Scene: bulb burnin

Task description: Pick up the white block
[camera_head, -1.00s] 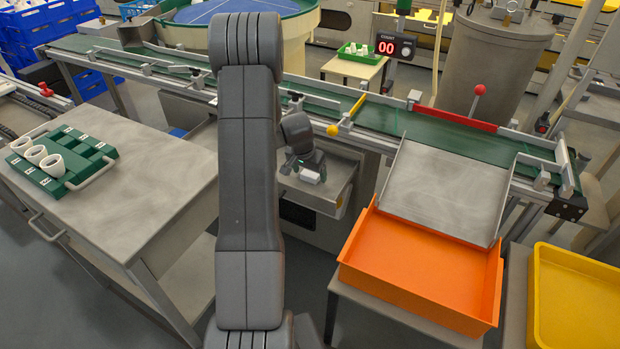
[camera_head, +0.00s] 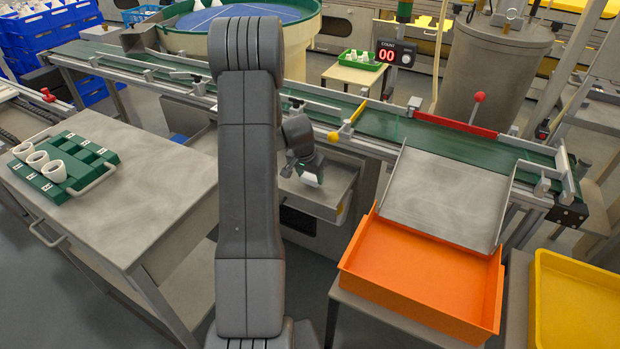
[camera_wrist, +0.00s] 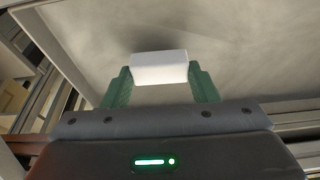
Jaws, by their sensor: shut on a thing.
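The white block (camera_wrist: 160,68) is held between the two green fingers of my gripper (camera_wrist: 161,88) in the wrist view. The fingers touch its left and right ends. In the head view my gripper (camera_head: 305,168) is right of my arm, over a grey metal tray (camera_head: 335,190) below the conveyor. The white block (camera_head: 311,180) shows at the fingertips there, tilted. A dark shadow lies on the tray surface behind the block in the wrist view. How far the block is above the tray is hard to tell.
A grey chute (camera_head: 446,195) slopes into an orange bin (camera_head: 420,275) at right. A steel table (camera_head: 150,190) with a green rack (camera_head: 65,168) stands at left.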

